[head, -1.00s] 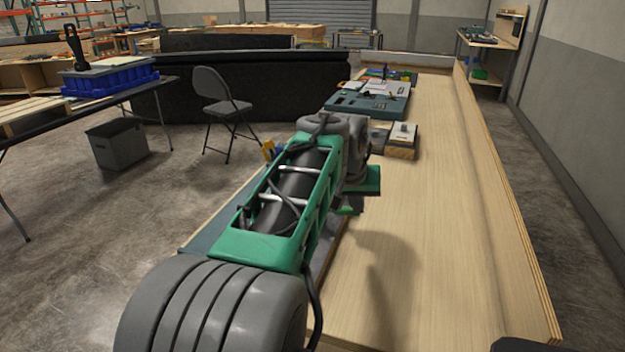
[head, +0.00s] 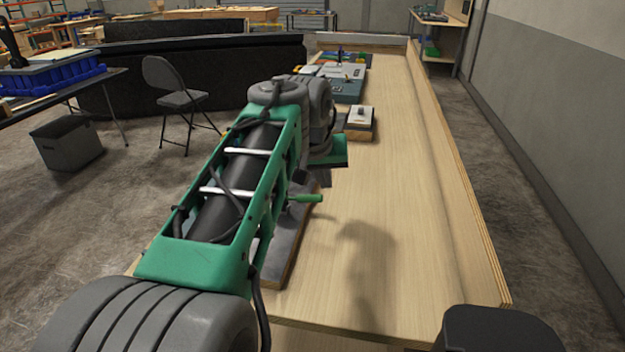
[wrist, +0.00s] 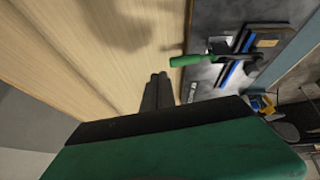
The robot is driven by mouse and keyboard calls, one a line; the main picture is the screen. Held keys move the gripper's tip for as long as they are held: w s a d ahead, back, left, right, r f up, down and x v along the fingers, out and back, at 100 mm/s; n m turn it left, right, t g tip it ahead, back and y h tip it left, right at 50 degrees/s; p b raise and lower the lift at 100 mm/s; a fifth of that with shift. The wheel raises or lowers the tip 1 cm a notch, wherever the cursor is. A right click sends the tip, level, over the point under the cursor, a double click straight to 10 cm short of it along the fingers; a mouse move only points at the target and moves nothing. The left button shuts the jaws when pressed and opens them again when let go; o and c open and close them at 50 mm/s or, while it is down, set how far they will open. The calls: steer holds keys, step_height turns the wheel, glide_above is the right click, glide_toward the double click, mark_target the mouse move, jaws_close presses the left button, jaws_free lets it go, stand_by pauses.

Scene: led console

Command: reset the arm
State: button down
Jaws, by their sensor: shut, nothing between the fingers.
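My arm reaches forward over the wooden workbench (head: 385,190) in the head view. My gripper (wrist: 158,88) shows in the wrist view with its two dark fingers together and nothing between them. In the head view its fingers (head: 325,179) are small and partly hidden below the green wrist housing. A green handle (head: 305,198) sticks out from a dark grey board (head: 280,250) on the bench, largely hidden behind my arm. The green handle (wrist: 186,60) also shows in the wrist view, right of the fingers and apart from them, on the board with blue strips.
A small box with a light switch-like top (head: 360,117) stands farther along the bench, with console panels (head: 348,90) behind it. The bench's right side is bare up to its raised edge. A folding chair (head: 177,98) and grey bin (head: 66,143) stand left on the floor.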

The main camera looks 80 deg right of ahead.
steer(key=s+a+r, duration=0.3)
steer(key=s+r, duration=0.1)
steer(key=w+a+f+n+t+y+p, duration=0.1)
steer(key=w+a+f+n, duration=0.3)
steer(key=w, duration=0.6)
steer(key=w+a+n+t+p, duration=0.1)
steer(key=w+a, duration=0.4)
steer(key=w, duration=0.4)
steer(key=w+a+f+n+t+y+p, duration=0.1)
steer(key=w+a+f+n+t+p, duration=0.3)
steer(key=w, duration=0.6)
steer(key=w+a+f+n+g+y, duration=0.1)
steer(key=w+a, duration=0.2)
steer(key=a, duration=0.4)
steer(key=w+a+f+n+g+y, duration=0.1)
steer(key=w+a, duration=0.2)
steer(key=a, duration=0.4)
steer(key=a+f+n+y, duration=0.1)
steer(key=a+f+n, duration=0.1)
steer(key=a, duration=0.7)
steer(key=s+a+f+n, duration=0.1)
steer(key=a+f+n, duration=0.2)
steer(key=a, duration=0.5)
steer(key=shift+a+n+y+p, duration=0.3)
steer(key=shift+a+y+p, duration=0.05)
steer(key=shift+y+p, duration=0.05)
steer(key=shift+d, duration=0.1)
